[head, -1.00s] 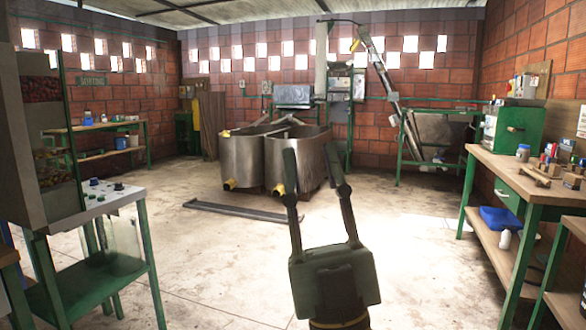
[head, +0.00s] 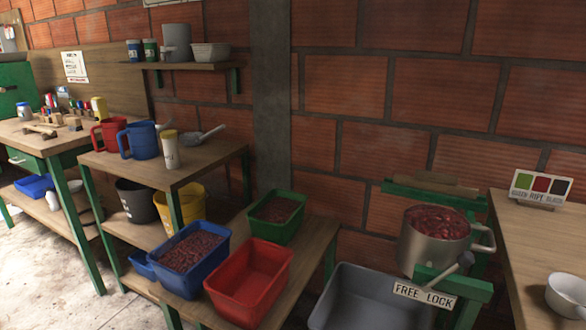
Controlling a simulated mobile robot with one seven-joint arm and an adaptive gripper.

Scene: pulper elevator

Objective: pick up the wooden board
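I cannot tell for sure which thing is the wooden board. A flat brown wooden piece (head: 432,183) lies across the green frame behind a metal pot (head: 440,238) of red cherries, at right of centre. A larger wooden panel (head: 112,62) stands against the brick wall above the left workbench. My gripper is not in view in the current head view.
A blue bin (head: 188,292), an empty red bin (head: 245,285) and a green bin (head: 290,236) sit on a low shelf. A grey tub (head: 345,300) stands beside it. A table with a white bowl (head: 568,294) is at right. Open floor shows at far left.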

